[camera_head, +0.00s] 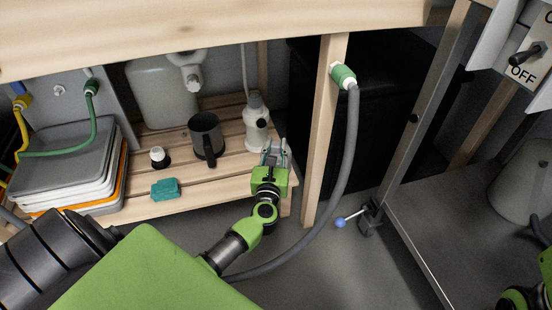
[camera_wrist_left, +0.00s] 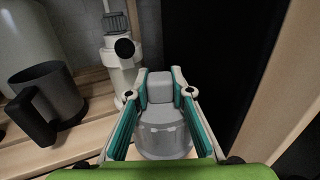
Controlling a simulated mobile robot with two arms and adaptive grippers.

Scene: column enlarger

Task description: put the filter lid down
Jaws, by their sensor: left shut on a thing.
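The filter lid (camera_wrist_left: 162,137) is a grey round piece with a blocky grip on top. In the left wrist view it sits between the two teal-padded fingers of my left gripper (camera_wrist_left: 160,92), which are shut on its grip. In the head view my left gripper (camera_head: 273,150) is at the right end of the slatted wooden shelf (camera_head: 220,182), beside the white filter housing (camera_head: 256,125). The lid is mostly hidden there by the fingers. I cannot tell whether its underside touches the shelf. Only a green part of my right arm shows at the lower right corner; its fingers are out of view.
A dark mug (camera_head: 207,135), a small white-capped jar (camera_head: 158,157) and a teal sponge (camera_head: 165,189) are on the shelf left of the gripper. A wooden post (camera_head: 325,130) with a grey hose (camera_head: 352,150) stands close on the right. Stacked trays (camera_head: 65,165) fill the left end.

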